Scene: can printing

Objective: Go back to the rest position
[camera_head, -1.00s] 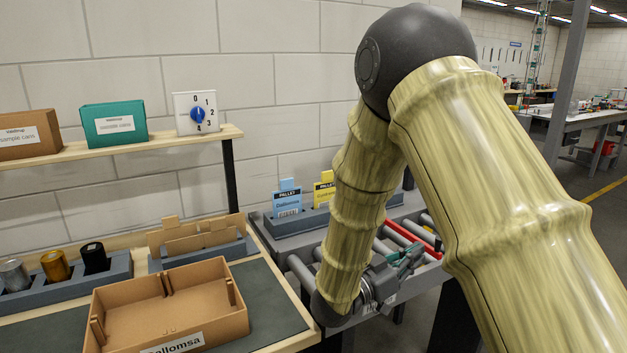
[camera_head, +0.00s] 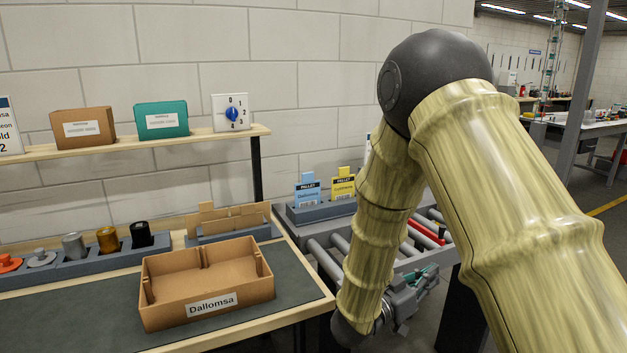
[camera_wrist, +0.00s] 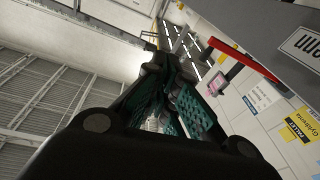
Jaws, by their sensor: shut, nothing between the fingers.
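My gripper (camera_head: 424,284) is beside the right end of the workbench, in front of the roller conveyor. My arm is folded, elbow up, on the right of the head view.
An open cardboard box labelled Dallomsa (camera_head: 205,283) sits on the workbench (camera_head: 75,322). A shelf (camera_head: 110,147) holds boxes and a dial (camera_head: 231,113).

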